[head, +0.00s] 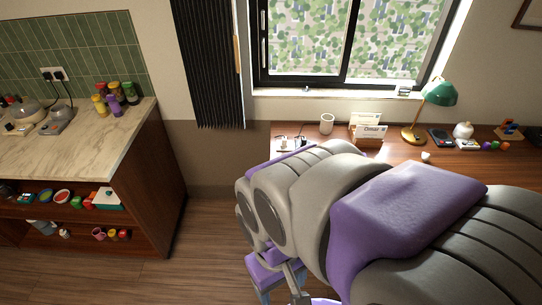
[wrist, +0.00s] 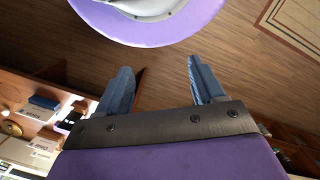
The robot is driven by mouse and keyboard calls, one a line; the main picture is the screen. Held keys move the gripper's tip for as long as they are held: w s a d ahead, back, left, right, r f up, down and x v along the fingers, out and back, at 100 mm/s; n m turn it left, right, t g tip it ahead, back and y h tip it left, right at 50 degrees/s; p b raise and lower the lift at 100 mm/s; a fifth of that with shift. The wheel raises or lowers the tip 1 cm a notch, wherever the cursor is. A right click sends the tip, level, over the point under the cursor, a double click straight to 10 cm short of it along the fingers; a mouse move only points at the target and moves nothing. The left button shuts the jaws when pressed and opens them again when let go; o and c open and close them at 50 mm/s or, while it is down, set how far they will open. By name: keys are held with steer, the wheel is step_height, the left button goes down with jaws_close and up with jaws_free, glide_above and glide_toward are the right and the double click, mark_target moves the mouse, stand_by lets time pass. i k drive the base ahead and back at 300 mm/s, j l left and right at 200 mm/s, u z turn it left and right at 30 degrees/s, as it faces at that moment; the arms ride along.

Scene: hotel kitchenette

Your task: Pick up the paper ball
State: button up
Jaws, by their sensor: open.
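A small white lump (head: 426,156) lies on the wooden desk (head: 400,153), in front of the green lamp. It may be the paper ball, but it is too small to tell for sure. I cannot make out a paper ball in the wrist view. My gripper (wrist: 160,82) is open, with two blue-grey fingers wide apart and nothing between them. In the head view it is low, in front of the desk, and partly hidden by my arm. It is well away from the white lump.
The green lamp (head: 438,94), a card holder (head: 368,133) and a white cup (head: 327,124) stand on the desk. A counter (head: 150,185) with jars and shelves is at left. The wooden floor (head: 190,270) between is clear.

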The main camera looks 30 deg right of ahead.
mark_target(425, 157)
steer(key=z, duration=2.3)
steer(key=u, duration=0.4)
steer(key=i+l+u, duration=0.4)
steer(key=l, duration=0.15)
steer(key=i+l+u, duration=0.15)
steer(key=l, duration=0.2)
steer(key=i+l+u, duration=0.2)
steer(key=i+l, duration=0.1)
steer(key=l, duration=0.35)
steer(key=i+l, duration=0.15)
steer(key=l, duration=0.35)
